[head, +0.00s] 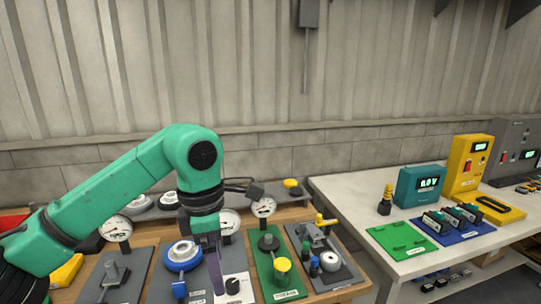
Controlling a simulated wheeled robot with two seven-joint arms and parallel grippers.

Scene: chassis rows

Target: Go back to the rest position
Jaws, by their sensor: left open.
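My left arm comes in from the left in the head view, raised over the bench and bent down at the elbow. My left gripper (214,262) points down over the bench, in front of a white plate with a black knob (233,286). It is open, and I see nothing held in it. Its fingers look narrow from this angle. Whether they touch anything below cannot be told. My right gripper does not show.
At right, a white table (349,193) carries a teal meter (420,186) and a yellow unit (468,164).

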